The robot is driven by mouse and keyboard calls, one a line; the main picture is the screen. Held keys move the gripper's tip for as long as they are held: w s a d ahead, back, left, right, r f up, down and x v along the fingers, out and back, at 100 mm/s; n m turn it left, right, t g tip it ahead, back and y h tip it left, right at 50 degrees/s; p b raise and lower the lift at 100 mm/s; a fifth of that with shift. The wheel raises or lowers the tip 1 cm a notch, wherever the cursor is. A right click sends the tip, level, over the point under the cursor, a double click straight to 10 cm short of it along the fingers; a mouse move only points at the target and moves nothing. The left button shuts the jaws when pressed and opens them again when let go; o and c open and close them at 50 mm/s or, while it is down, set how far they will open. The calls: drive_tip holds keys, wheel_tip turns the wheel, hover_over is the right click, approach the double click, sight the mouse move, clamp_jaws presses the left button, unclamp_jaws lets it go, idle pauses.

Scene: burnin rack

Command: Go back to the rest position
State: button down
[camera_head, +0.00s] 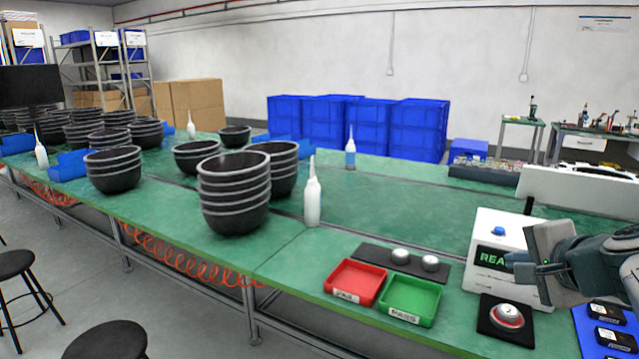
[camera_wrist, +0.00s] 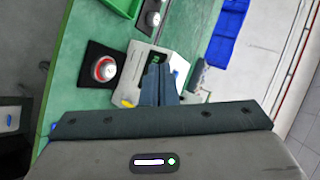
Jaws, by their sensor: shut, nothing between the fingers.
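My gripper (camera_head: 520,268) is at the right of the head view, in front of the white tester box (camera_head: 490,235) and hiding part of its screen. In the wrist view my gripper's fingers (camera_wrist: 158,75) are together with nothing between them, and the tester box (camera_wrist: 170,60) lies beyond them. A round red and silver button (camera_head: 507,317) sits on a black pad below the tester box; it also shows in the wrist view (camera_wrist: 104,69).
A red tray (camera_head: 355,281) marked FAIL and a green tray (camera_head: 411,300) marked PASS stand left of the tester. Two round silver pieces lie on a dark mat (camera_head: 380,259) behind them. Stacked black bowls (camera_head: 234,190) and white bottles (camera_head: 313,200) stand farther left on the green bench.

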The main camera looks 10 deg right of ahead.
drive_tip(key=a+f+n+g+y+p, duration=0.3)
drive_tip(key=a+n, duration=0.4)
drive_tip(key=a, duration=0.6)
drive_tip(key=s+a+f+n+g+h+p, duration=0.2)
drive_tip(key=s+a+n+g+p, duration=0.3)
drive_tip(key=a+n, duration=0.4)
drive_tip(key=s+f+p, duration=0.1)
drive_tip(key=s, duration=0.1)
drive_tip(key=shift+s+a+f+n+g+p, duration=0.15)
drive_tip(key=shift+s+a+n+g+p, duration=0.25)
